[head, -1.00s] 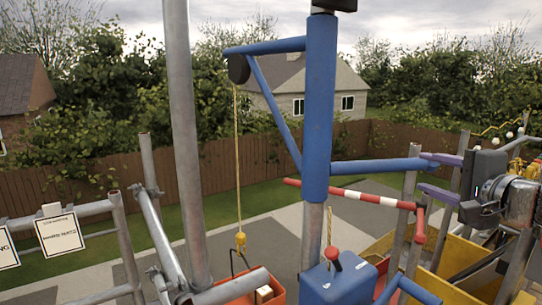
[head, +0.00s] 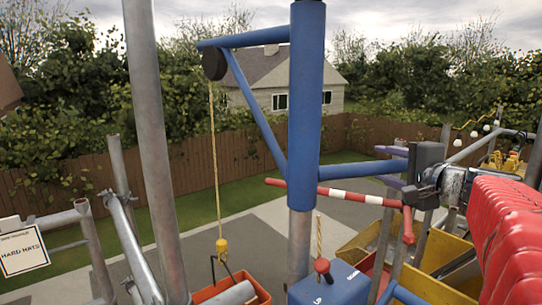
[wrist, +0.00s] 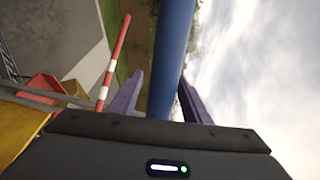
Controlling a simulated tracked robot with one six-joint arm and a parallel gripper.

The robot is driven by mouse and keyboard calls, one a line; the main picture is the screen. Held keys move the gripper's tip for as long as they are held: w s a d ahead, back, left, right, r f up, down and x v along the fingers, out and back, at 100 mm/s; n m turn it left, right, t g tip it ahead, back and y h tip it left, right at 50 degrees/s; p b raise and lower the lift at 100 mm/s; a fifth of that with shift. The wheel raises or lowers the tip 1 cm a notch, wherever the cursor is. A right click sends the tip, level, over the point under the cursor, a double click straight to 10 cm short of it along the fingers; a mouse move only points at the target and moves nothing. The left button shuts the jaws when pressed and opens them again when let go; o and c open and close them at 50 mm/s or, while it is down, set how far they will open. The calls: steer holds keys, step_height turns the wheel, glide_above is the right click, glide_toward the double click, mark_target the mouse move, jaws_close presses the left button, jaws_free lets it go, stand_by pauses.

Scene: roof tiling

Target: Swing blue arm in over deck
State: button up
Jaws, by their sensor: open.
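The blue arm is a blue upright tube (head: 306,100) with a top boom, a slanted brace and a pulley (head: 214,65) at its left end. A rope hangs from the pulley to a yellow hook weight (head: 222,248) above an orange bin (head: 262,288). A lower blue bar (head: 350,170) runs right from the upright towards my gripper (head: 390,167). My gripper has purple fingers and is open, with the bar's end between them. In the wrist view a blue tube (wrist: 171,60) runs between the open fingers (wrist: 160,98). I cannot tell whether they touch it.
A red-and-white striped bar (head: 345,195) runs just below the blue bar. Grey scaffold poles (head: 155,150) stand at left, with a hard-hats sign (head: 22,250). A blue box with a red-knobbed lever (head: 322,268) stands below the upright. Yellow bins (head: 430,285) lie at lower right.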

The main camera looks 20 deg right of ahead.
steer(key=shift+w, duration=0.3)
steer(key=shift+c, duration=0.4)
steer(key=shift+f, duration=0.1)
jaws_close()
